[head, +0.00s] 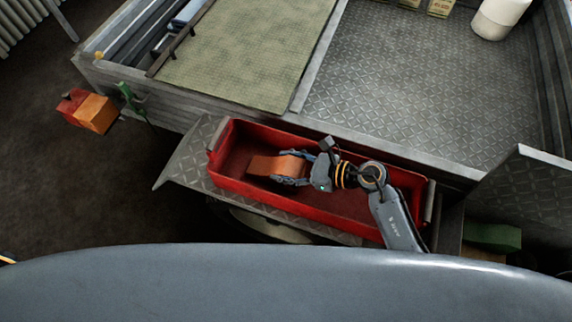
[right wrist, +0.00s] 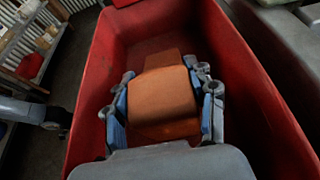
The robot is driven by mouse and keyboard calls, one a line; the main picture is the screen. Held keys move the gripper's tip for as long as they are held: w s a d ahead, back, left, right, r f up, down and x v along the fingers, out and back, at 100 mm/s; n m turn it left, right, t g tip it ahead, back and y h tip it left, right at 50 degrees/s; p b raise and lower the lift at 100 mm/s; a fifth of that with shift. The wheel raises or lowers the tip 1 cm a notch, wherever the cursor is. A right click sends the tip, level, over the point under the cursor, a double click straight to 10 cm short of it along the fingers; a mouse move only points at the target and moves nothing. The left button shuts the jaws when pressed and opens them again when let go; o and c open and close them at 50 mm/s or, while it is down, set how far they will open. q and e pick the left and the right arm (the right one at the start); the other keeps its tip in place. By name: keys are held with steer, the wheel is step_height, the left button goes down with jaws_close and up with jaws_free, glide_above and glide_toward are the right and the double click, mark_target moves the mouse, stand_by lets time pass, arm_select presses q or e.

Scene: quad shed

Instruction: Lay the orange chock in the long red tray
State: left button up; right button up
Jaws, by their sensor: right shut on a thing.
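The long red tray (head: 222,160) lies on a grey checker-plate ledge along the trailer's side; its red wall also fills much of the right wrist view (right wrist: 100,60). The orange chock (head: 268,166) is inside the tray outline, in its left half. My right gripper (head: 290,168) is shut on the chock, with one finger on each side of it in the right wrist view (right wrist: 165,100). I cannot tell whether the chock touches the tray floor. My left gripper is not in view.
A red and orange block (head: 92,112) and a green latch (head: 130,100) are at the trailer's left corner. A green mat (head: 245,50), a bare checker-plate deck (head: 400,80) and a white container (head: 498,18) lie behind. The tray's right half is under my right arm.

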steer(key=shift+f, duration=0.2)
steer(key=o, duration=1.4)
steer(key=shift+o, duration=0.2)
steer(key=shift+r, duration=0.2)
steer(key=shift+s+d+r, duration=0.1)
steer(key=shift+d, duration=0.2)
steer(key=p+v, duration=0.2)
steer(key=v, duration=0.9)
steer(key=shift+d, duration=0.25)
steer(key=shift+r, duration=0.1)
